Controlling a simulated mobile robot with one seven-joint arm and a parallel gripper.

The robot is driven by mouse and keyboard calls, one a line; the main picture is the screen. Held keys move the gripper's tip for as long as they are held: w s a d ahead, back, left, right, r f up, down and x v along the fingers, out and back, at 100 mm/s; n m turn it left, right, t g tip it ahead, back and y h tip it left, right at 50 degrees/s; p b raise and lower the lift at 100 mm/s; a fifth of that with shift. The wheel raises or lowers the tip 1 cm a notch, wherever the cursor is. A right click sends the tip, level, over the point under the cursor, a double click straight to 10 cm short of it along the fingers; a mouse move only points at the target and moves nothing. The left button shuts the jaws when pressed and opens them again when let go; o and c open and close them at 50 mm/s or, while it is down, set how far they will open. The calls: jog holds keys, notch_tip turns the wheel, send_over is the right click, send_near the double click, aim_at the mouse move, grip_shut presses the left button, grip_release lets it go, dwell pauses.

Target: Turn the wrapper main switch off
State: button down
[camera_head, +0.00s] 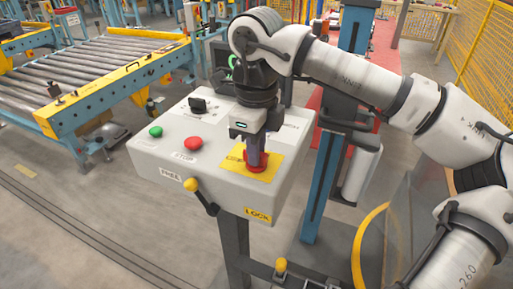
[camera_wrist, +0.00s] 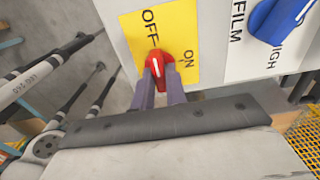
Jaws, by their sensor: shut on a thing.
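The red rotary switch (camera_wrist: 158,64) sits on a yellow plate (camera_wrist: 183,22) marked OFF and ON. In the wrist view its white line runs nearly upright, leaning towards the OFF word; I cannot tell if it is fully there. My gripper (camera_wrist: 160,88) has a finger on each side of the knob and is shut on it. In the head view my gripper (camera_head: 256,162) points down onto the red switch (camera_head: 258,166) on the white control box (camera_head: 150,150). The fingers hide much of the knob there.
A blue FILM knob (camera_wrist: 275,20) is to the right. The box also bears a green button (camera_head: 156,131), a red STOP button (camera_head: 193,143), a black selector (camera_head: 198,104) and a yellow-tipped lever (camera_head: 192,185) at its front. A blue post (camera_head: 333,150) stands close behind.

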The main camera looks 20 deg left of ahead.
dwell(0.4)
jog(key=c, duration=1.4)
grip_release()
jog(key=shift+c, duration=0.2)
jog(key=shift+r, duration=0.1)
notch_tip(320, 180, up, 14)
jog(key=shift+f, duration=0.2)
